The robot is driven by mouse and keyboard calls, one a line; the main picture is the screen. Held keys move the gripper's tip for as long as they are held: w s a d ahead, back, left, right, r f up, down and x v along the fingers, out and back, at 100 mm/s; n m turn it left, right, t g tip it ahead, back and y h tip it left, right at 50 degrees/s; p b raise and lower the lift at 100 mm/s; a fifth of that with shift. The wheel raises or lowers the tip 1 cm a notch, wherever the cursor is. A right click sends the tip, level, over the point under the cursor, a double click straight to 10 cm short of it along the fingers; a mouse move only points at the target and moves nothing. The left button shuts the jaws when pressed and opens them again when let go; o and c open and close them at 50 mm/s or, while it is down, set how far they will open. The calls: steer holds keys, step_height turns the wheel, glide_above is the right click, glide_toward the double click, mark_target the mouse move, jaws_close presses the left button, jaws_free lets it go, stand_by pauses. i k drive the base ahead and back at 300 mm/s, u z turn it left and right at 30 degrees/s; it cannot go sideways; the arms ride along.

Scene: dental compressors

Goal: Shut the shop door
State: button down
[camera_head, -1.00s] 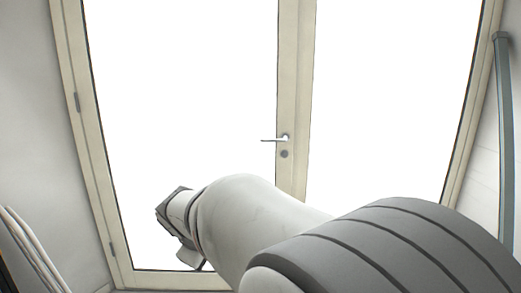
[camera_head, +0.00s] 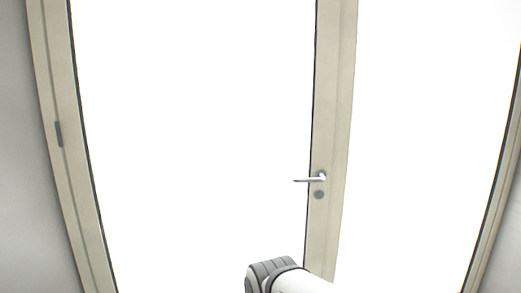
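The shop door (camera_head: 330,130) is a tall glazed leaf with a cream frame. It fills the left and middle of the view, and its glass is bright white. A silver lever handle (camera_head: 310,180) sits on its right stile, with a round lock (camera_head: 319,195) just below. A grey hinge (camera_head: 58,133) shows on the left side. The door looks about in line with its frame, with no clear gap; I cannot tell whether it is latched. Part of my arm shows at the bottom, below the handle and apart from it. My gripper is out of view.
A second bright glass panel (camera_head: 430,130) stands to the right of the handle stile. Its cream right post (camera_head: 497,215) borders a pale wall. A grey wall (camera_head: 20,190) runs along the left edge. The floor is out of view.

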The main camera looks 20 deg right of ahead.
mark_target(186, 125)
steer(key=z, duration=0.6)
steer(key=i, duration=0.9)
steer(key=z, duration=0.4)
